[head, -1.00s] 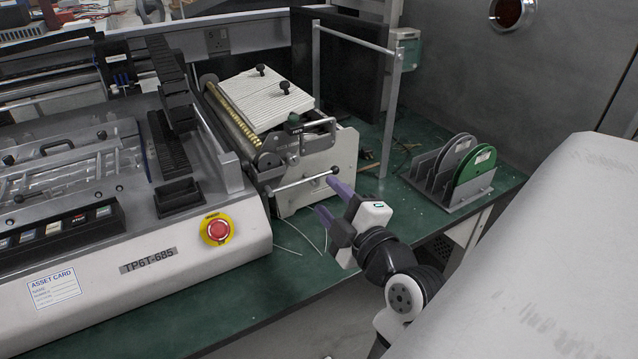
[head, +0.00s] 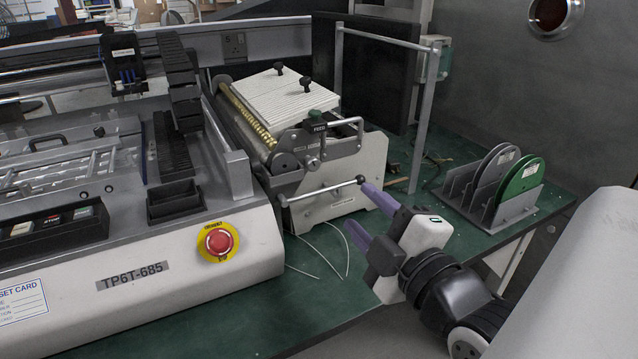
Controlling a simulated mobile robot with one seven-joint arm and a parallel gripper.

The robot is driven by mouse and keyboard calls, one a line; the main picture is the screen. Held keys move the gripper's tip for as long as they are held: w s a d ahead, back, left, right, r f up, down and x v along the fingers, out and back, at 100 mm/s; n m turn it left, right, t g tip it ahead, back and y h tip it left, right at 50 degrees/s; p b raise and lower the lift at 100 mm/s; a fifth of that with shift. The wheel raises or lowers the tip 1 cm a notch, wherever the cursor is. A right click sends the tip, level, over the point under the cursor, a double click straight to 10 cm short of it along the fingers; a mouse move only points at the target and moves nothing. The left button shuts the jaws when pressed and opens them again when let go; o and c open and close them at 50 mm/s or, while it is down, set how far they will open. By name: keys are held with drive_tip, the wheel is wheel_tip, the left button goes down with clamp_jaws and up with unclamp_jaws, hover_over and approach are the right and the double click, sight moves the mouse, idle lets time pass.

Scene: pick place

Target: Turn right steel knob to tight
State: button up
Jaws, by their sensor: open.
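The small roller machine (head: 345,180) stands on the green bench with its grey end plate toward me. A small round steel knob (head: 313,163) shows on that end, below a black-topped part; I cannot tell surely whether it is the right steel knob or how tight it is. My gripper (head: 361,209) is open and empty, in front of the machine's right end. Its upper purple finger is close to the black ball; I cannot tell whether they touch.
A large machine with a red stop button (head: 218,242) fills the left. A steel frame (head: 420,120) stands behind the roller machine. A rack with green and grey discs (head: 515,205) sits on the right.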

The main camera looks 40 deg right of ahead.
sight(315, 166)
drive_tip(key=p+x, duration=0.1)
drive_tip(key=x, duration=0.6)
drive_tip(key=p+x, duration=0.1)
drive_tip(key=x, duration=0.5)
drive_tip(key=shift+w+f, duration=0.25)
drive_tip(key=shift+w, duration=0.1)
